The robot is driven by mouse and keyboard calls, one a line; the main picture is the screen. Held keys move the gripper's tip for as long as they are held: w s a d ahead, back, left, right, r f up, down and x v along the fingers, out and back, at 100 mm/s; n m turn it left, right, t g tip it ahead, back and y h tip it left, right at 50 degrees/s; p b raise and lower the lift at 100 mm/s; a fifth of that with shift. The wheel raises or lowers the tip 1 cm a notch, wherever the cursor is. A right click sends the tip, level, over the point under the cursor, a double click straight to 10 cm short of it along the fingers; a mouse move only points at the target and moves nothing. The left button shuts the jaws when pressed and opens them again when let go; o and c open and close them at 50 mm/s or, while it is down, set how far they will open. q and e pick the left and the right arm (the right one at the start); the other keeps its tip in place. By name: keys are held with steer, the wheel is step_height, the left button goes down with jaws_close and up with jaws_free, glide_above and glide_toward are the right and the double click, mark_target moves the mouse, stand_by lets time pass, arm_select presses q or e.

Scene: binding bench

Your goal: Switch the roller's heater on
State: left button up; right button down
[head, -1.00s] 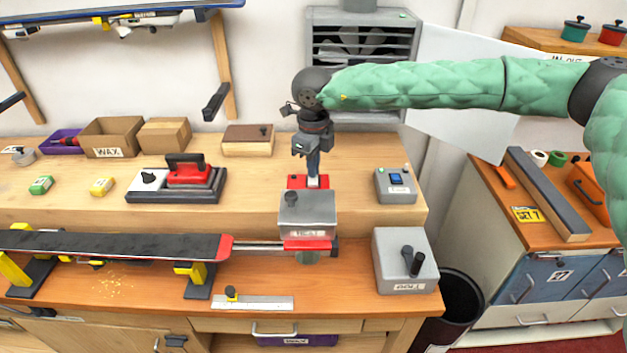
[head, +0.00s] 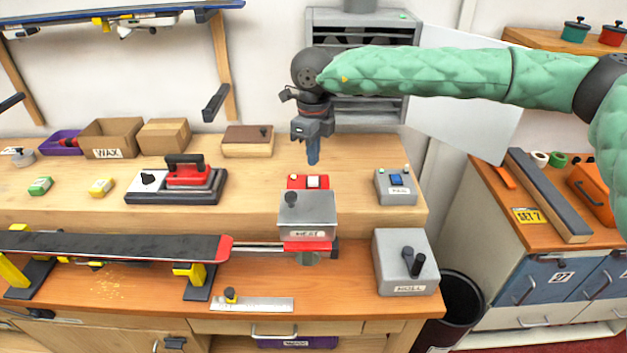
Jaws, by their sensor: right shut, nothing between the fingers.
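The roller unit (head: 307,213) is a grey metal box with a black knob and a red base, at the right end of the ski (head: 110,246). Its label seems to read HEAT. Just behind it a red switch block (head: 294,184) carries a pale rocker switch (head: 313,182) and a small orange lamp (head: 293,177). Which way the rocker is tipped is too small to tell. My right gripper (head: 313,160) is shut and empty, pointing down just above and behind the rocker, apart from it. My left gripper is not in view.
A grey control box (head: 394,187) with a blue switch stands right of the red block. A lever box (head: 404,270) stands at the front right. The shelf between iron and red block is clear.

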steer(key=shift+r, duration=1.45)
